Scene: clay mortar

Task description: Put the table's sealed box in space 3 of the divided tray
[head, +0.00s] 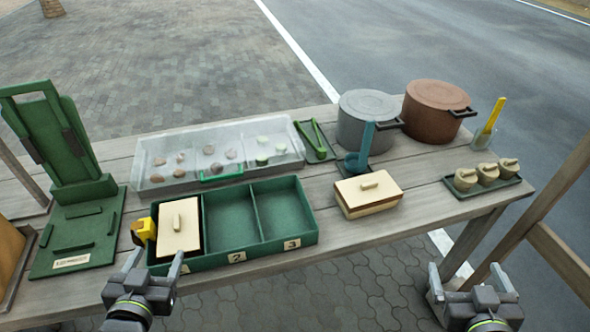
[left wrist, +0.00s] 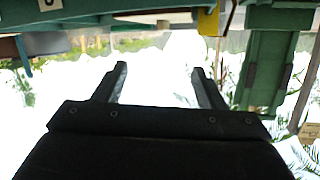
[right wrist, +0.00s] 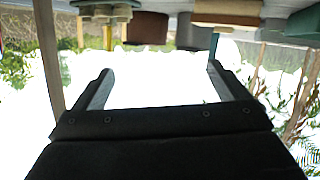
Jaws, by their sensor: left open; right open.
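The sealed box (head: 367,195), cream with a lid and a bar handle, sits on the table right of the divided tray. The green divided tray (head: 238,257) has compartments marked along its front; space 3 (head: 283,209) at the right is empty, and so is the middle one. A similar cream-lidded box (head: 179,228) stands in the left compartment. My left gripper (head: 157,268) is open and empty in front of the tray's left end. My right gripper (head: 469,271) is open and empty off the table's front edge, right of and below the sealed box.
A clear tray of lumps (head: 219,153) lies behind the divided tray. Grey (head: 366,118) and brown (head: 437,112) pots, a teal ladle (head: 361,151) and a tray of small lidded pots (head: 487,176) stand right. A green stand (head: 62,150) and yellow object (head: 146,230) are left.

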